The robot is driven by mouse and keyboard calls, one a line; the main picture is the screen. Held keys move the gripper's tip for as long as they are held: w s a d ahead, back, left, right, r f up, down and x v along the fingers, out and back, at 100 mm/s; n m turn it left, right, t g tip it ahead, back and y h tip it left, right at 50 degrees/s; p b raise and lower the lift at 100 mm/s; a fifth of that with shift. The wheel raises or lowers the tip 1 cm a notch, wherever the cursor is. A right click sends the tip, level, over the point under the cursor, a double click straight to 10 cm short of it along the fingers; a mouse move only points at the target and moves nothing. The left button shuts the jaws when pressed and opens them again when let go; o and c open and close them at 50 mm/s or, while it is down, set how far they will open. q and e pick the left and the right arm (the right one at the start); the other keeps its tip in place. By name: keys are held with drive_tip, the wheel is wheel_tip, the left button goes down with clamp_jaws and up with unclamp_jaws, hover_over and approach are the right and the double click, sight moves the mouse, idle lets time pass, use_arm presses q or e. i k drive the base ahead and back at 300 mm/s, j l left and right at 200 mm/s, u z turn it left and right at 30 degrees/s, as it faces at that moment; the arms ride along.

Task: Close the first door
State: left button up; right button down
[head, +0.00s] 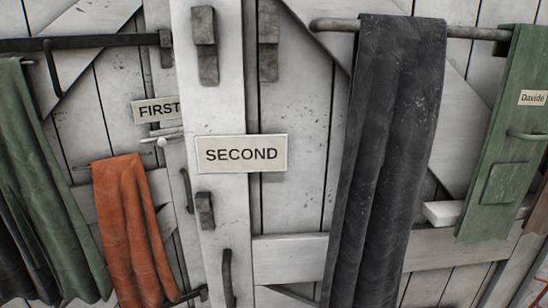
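The first door (118,88) is white, worn planks on the left, with a sign reading FIRST (154,110). The sign's right end is hidden by a white upright board (215,105) that stands in front. A pale rod with a round knob (161,142) shows just below the sign. A dark curved handle (187,190) is beside the upright board. I cannot tell how far the first door stands open. A sign reading SECOND (240,154) is on the upright board and overlaps the white planks to its right. Neither gripper is in view.
A green cloth (50,190) and an orange cloth (132,235) hang at the left. A dark grey cloth (385,150) hangs from a rod (470,32) at the right. A green board (510,130) labelled Davide hangs beside a small white block (442,213).

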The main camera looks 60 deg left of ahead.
sight(92, 215)
drive_tip(key=u, duration=3.6)
drive_tip(key=i+j+z, duration=0.15)
drive_tip(key=i, duration=0.45)
drive_tip(key=i+j+z, duration=0.1)
drive_tip(key=i+j, duration=0.3)
drive_tip(key=i, duration=0.2)
drive_tip(key=i+j+z, duration=0.15)
drive_tip(key=i+j, duration=0.25)
drive_tip(key=i, duration=0.15)
